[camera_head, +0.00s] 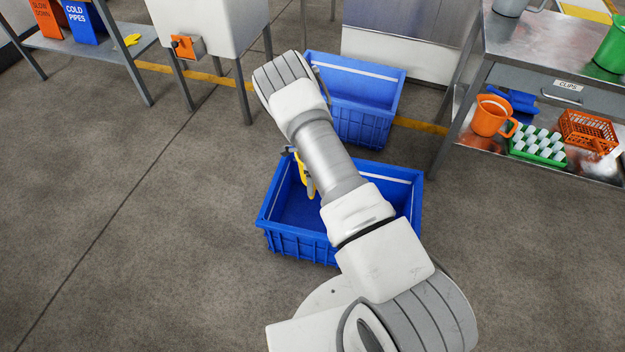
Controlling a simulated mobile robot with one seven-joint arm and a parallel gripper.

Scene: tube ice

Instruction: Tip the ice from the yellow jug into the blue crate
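A blue crate (272,205) with a white stripe inside its far wall stands on the floor in front of me, partly covered by my arm. A second blue crate (362,122) stands just behind it. A narrow yellow piece (306,179), probably part of the yellow jug, shows at the left edge of my arm, over the nearer crate. The rest of it is hidden behind my arm. A small dark part beside it may belong to my gripper, but the fingers are hidden. I see no ice, and I cannot tell whether the jug is tilted.
A steel bench (535,40) at the right holds an orange jug (491,116), a green tray and an orange basket (587,131) on its lower shelf. A white bin on legs (210,30) stands at the back left. Open floor lies to the left.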

